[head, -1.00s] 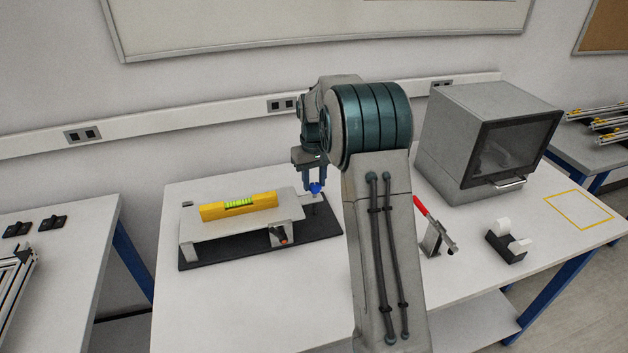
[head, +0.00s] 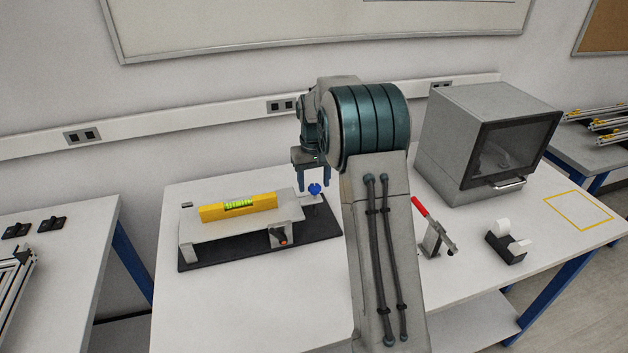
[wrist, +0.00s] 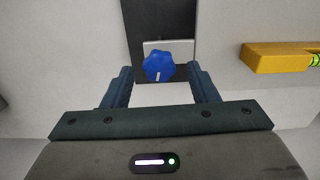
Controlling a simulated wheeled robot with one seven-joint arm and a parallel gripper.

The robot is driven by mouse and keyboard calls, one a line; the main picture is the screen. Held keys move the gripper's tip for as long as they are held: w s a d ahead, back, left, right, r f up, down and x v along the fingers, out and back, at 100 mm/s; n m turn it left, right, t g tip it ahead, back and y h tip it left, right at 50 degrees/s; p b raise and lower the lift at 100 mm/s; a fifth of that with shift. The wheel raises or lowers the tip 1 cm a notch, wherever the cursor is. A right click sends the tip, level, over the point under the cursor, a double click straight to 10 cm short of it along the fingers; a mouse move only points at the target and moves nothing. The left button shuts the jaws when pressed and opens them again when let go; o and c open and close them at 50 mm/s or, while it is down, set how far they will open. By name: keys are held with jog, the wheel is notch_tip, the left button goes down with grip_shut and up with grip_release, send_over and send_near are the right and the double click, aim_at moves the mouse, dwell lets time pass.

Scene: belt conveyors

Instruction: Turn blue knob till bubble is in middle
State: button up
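The blue knob (head: 315,189) stands at the right end of the black base, with a white mark on its face in the wrist view (wrist: 158,66). My gripper (head: 314,184) is open above the knob. In the wrist view my gripper's fingers (wrist: 162,74) are apart, with the knob between and just beyond their tips, seemingly not touched. The yellow spirit level (head: 238,207) lies on the grey plate (head: 205,233). Its green vial (head: 238,204) is visible, but the bubble is too small to place. Part of the level shows in the wrist view (wrist: 275,58).
To the right are a red-handled clamp (head: 433,229), a tape dispenser (head: 505,246) and a grey box with a dark window (head: 480,140). The table's front left is clear.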

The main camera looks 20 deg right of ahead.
aim_at(314, 186)
jog(key=shift+r, duration=0.1)
notch_tip(314, 186, up, 14)
jog(key=shift+f+b, duration=0.2)
jog(key=shift+b, duration=0.25)
jog(key=shift+s, duration=0.1)
jog(key=s+a+r+t, duration=0.1)
jog(key=s+a, duration=0.1)
jog(key=s, duration=0.6)
jog(key=s+a+r+t, duration=0.1)
jog(key=s+a, duration=0.1)
jog(key=s, duration=0.7)
jog(key=s+a+f, duration=0.1)
jog(key=s+f, duration=0.3)
jog(key=s, duration=0.4)
jog(key=s+a+f+t, duration=0.1)
jog(key=s+f, duration=0.3)
jog(key=s, duration=0.4)
jog(key=shift+s+a, duration=0.25)
jog(key=shift+a, duration=0.05)
